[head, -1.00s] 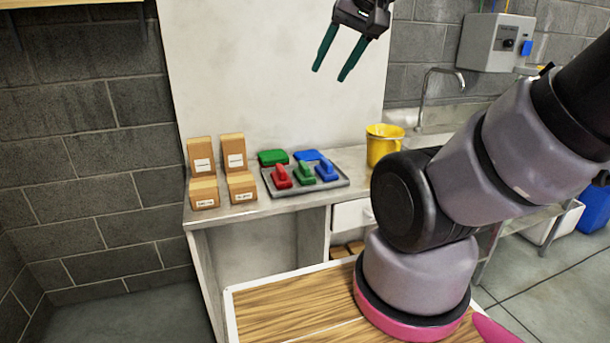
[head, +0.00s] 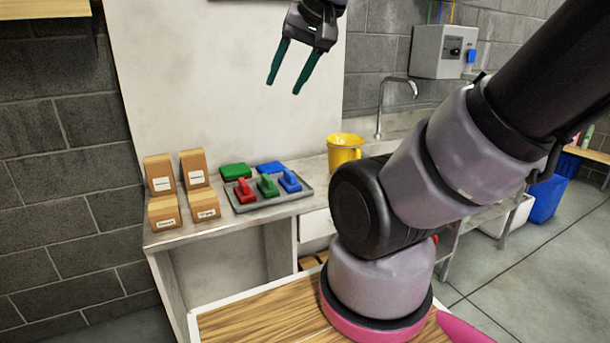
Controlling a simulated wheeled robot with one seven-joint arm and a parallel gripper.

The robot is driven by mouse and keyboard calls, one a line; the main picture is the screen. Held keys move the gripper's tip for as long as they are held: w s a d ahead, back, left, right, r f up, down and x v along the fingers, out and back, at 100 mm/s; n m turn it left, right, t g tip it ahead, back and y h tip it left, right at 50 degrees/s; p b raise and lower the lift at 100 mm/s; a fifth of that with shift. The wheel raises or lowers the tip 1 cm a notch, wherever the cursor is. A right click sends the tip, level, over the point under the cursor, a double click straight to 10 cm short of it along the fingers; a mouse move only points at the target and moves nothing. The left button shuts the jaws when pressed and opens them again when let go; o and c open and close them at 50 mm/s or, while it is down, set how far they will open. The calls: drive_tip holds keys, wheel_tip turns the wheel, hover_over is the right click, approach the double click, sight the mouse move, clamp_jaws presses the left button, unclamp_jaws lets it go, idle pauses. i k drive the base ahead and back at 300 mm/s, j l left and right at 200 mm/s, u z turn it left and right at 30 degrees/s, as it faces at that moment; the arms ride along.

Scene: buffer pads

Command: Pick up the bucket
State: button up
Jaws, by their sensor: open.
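A yellow bucket (head: 344,151) stands upright on the grey counter (head: 232,219), to the right of the tray and partly behind my arm. Its open top and a band around the rim show; its lower right side is close to my arm's outline. My gripper (head: 284,88) is high above the counter, up and to the left of the bucket. Its two green fingers are apart and empty, pointing down. It does not touch anything.
A grey tray (head: 240,207) holds red, green and blue handled pads. Green and blue pads (head: 270,168) lie behind it. Several cardboard boxes (head: 163,213) stand at the left. A tap (head: 379,110) rises behind the bucket. A blue bin (head: 546,198) is at the right.

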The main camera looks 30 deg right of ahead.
sight(342, 147)
drive_tip(key=l+z, duration=0.3)
drive_tip(key=l, duration=0.25)
drive_tip(key=l+z, duration=0.3)
drive_tip(key=l, duration=0.3)
drive_tip(key=k+l+z, duration=0.2)
drive_tip(key=l+z, duration=0.2)
drive_tip(key=l, duration=0.25)
